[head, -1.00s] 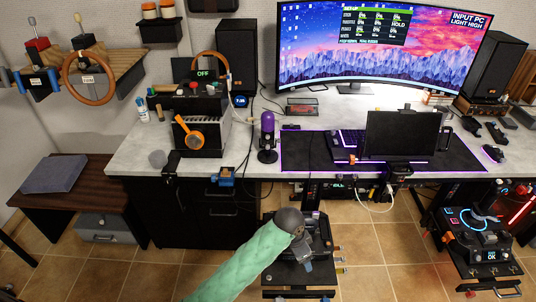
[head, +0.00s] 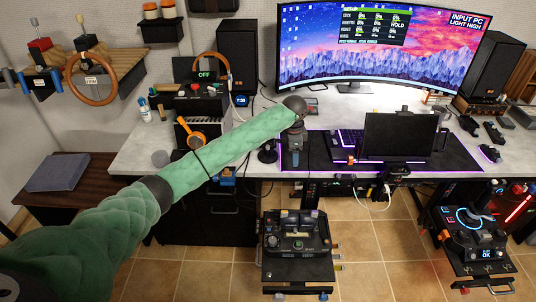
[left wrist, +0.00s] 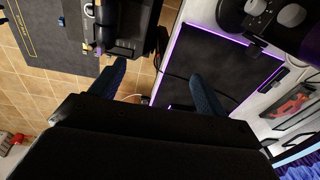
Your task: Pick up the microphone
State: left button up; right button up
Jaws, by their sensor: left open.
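The microphone stands on the grey desk left of the black desk mat (head: 458,150). In the head view my green left arm crosses in front of it, hiding its purple body; its dark round base (head: 267,155) shows below the arm. My left gripper (head: 295,160) points down over the left end of the mat, a little right of the microphone. It is open and empty, with its fingers spread wide in the left wrist view (left wrist: 160,84). A dark shape at the top right of that view is cut off, and I cannot tell whether it is the microphone. My right gripper is not in view.
A keyboard (head: 350,139) and a small black screen (head: 400,136) stand right of my gripper. The wide monitor (head: 385,50) is behind. A black box with an orange item (head: 192,138) is left of the microphone. A control-panel trolley (head: 297,238) stands below the desk front.

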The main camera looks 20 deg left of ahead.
pick_arm(q)
jog(key=shift+g, duration=0.3)
jog(key=w+a+r, duration=0.3)
jog(key=a+r, duration=0.1)
jog(key=w+a+r, duration=0.3)
jog(key=a+r, duration=0.1)
jog(key=w+a+r+p, duration=0.1)
jog(key=w+a+r, duration=0.2)
jog(key=a+r, duration=0.1)
jog(key=shift+w+a+r, duration=0.15)
jog(key=shift+w+r, duration=0.1)
jog(key=shift+r, duration=0.1)
jog(key=shift+w+a+f+m, duration=0.1)
jog(key=shift+a+f+m, duration=0.1)
jog(key=shift+a+m, duration=0.15)
jog(key=shift+f+p, duration=0.7)
jog(key=shift+f, duration=0.55)
notch_tip(320, 180, down, 4)
jog(key=p, duration=0.2)
jog(key=shift+w+p, duration=0.1)
jog(key=shift+p, duration=0.2)
jog(key=shift+f, duration=0.6)
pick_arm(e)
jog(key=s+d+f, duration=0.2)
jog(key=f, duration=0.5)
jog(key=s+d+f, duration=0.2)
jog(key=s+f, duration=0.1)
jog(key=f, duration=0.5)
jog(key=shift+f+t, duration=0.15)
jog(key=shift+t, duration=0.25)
